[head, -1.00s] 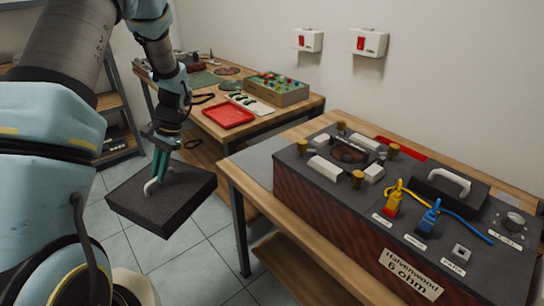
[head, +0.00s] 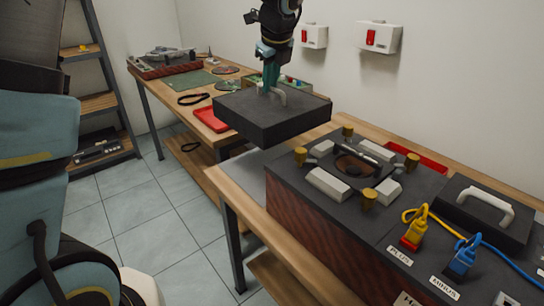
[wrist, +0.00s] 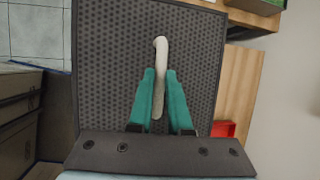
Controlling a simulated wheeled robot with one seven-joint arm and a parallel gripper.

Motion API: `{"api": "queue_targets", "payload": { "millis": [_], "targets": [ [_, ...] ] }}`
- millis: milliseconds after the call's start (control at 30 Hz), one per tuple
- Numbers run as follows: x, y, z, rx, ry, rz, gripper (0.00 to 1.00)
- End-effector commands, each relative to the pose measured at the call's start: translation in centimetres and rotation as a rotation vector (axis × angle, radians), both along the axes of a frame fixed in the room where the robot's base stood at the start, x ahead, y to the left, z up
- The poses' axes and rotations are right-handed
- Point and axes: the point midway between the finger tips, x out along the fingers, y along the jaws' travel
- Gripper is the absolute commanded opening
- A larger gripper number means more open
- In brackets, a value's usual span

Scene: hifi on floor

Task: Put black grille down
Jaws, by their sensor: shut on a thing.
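The black grille (head: 268,120) is a dark, thick square panel with a pale handle (head: 283,96) on top. My gripper (head: 270,88) is shut on that handle and holds the grille in the air, roughly level, above the left end of the near workbench. In the wrist view the grille's perforated face (wrist: 105,60) fills the middle, and the teal fingers (wrist: 159,90) close on both sides of the pale handle. The grille hides part of the red tray behind it.
A large dark speaker-like box (head: 330,235) stands on the near bench, with brass knobs, white blocks and yellow and blue plugs (head: 416,228) on top. A grey bare area (head: 245,170) lies left of it. A red tray (head: 212,118) sits on the far bench.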

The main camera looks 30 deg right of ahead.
Motion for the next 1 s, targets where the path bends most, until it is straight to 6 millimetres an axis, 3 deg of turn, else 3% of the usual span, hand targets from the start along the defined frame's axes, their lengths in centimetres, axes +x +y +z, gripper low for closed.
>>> {"api": "queue_targets", "payload": {
  "millis": [400, 1000],
  "targets": [
    [-0.1, 0.0, -10.2, 0.005, 0.003, 0.000, 0.00],
    [0.0, 0.1, -16.8, 0.002, 0.002, 0.003, 0.00]
  ]
}}
